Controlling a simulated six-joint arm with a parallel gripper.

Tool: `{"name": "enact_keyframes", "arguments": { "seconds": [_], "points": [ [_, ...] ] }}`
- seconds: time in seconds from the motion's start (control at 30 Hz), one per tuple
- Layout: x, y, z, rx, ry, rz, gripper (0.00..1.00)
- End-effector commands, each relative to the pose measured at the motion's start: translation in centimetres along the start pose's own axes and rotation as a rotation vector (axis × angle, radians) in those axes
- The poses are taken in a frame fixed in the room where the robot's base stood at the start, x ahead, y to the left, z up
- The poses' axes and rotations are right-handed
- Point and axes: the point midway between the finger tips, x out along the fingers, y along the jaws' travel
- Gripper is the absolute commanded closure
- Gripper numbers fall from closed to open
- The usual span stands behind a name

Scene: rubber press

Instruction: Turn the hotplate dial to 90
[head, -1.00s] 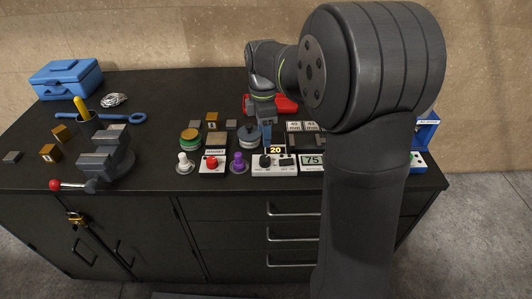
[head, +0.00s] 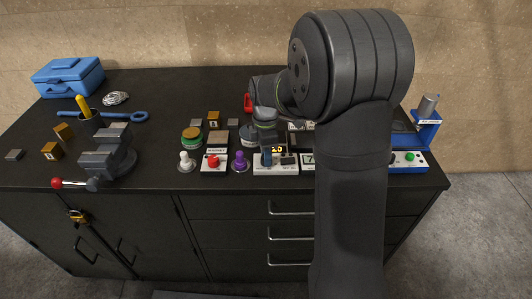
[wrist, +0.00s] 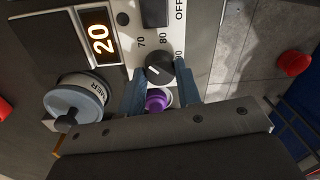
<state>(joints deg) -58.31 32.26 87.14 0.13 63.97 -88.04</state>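The hotplate dial (wrist: 160,68) is a round black knob with a white mark, on a white panel (head: 262,170) printed with 70, 80, a partly covered number and OFF in the wrist view. The mark points toward the left in that view. The orange display (wrist: 100,37) reads 20; it also shows in the head view (head: 278,149). My gripper (wrist: 160,82) points down at the panel. Its two fingers stand on either side of the dial, with narrow gaps seeming to show, so it looks open. In the head view my gripper (head: 266,160) hides the dial.
A purple knob (head: 240,161), a red button (head: 213,161) and a white knob (head: 185,160) stand left of the panel. A grey-blue lidded pot (wrist: 75,100) is close to my gripper. A vise (head: 105,157) stands further left. A blue press stand (head: 427,125) is at right.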

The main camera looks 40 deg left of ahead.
Motion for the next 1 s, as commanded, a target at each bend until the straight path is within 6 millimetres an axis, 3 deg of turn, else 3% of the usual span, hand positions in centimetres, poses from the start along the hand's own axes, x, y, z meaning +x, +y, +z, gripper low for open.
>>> {"name": "enact_keyframes", "arguments": {
  "seconds": [0.03, 0.1, 0.47, 1.0],
  "points": [
    [-0.02, 0.0, 0.0, 0.0, 0.0, 0.0, 0.82],
    [-0.02, 0.0, 0.0, 0.0, 0.0, 0.0, 0.92],
    [-0.05, 0.0, 0.01, 0.058, 0.004, 0.0, 0.92],
    [-0.08, 0.0, 0.13, 0.497, 0.029, 0.0, 0.92]
  ]
}}
